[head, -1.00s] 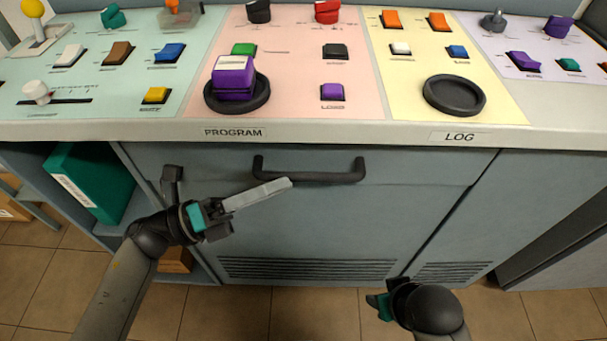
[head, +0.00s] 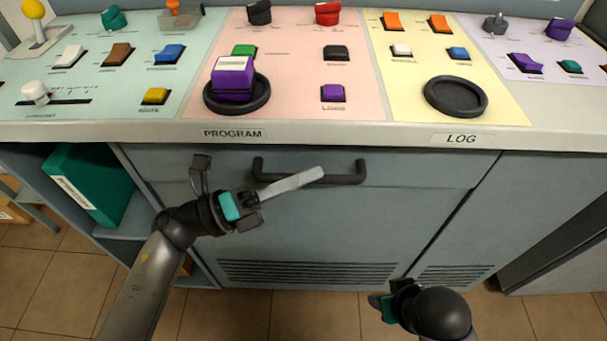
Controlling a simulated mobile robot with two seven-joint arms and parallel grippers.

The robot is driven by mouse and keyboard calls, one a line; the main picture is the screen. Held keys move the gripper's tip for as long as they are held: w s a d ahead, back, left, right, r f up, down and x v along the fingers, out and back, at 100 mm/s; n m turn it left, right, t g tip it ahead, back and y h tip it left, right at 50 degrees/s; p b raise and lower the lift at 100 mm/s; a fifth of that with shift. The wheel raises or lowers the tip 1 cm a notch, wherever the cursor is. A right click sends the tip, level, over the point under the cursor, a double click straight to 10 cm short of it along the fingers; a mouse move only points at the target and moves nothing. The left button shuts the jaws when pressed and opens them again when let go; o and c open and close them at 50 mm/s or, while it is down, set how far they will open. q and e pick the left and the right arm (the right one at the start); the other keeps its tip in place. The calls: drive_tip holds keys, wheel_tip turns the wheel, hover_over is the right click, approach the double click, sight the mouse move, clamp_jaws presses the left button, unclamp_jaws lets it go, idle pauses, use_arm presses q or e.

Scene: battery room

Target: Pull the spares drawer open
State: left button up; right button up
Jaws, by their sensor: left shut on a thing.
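The drawer front (head: 420,172) is grey-blue, under the console edge. No opening gap shows around the drawer front. My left gripper (head: 308,177) reaches in from the left, with its long pale fingers across the middle of the handle. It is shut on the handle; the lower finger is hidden. My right gripper (head: 391,305) hangs low in front of the cabinet, away from the drawer. Its fingers are hidden, so I cannot tell whether they are open.
The console top holds coloured switches, a purple block (head: 233,78) in a round dark dish (head: 262,98), and an empty dark dish (head: 455,96). A green binder (head: 90,183) stands on the open shelf at left. Tiled floor lies below.

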use_arm(q)
clamp_jaws()
use_arm(e)
drive_tip(key=shift+f, duration=0.1)
use_arm(q)
drive_tip(key=shift+s, duration=0.1)
idle(0.8)
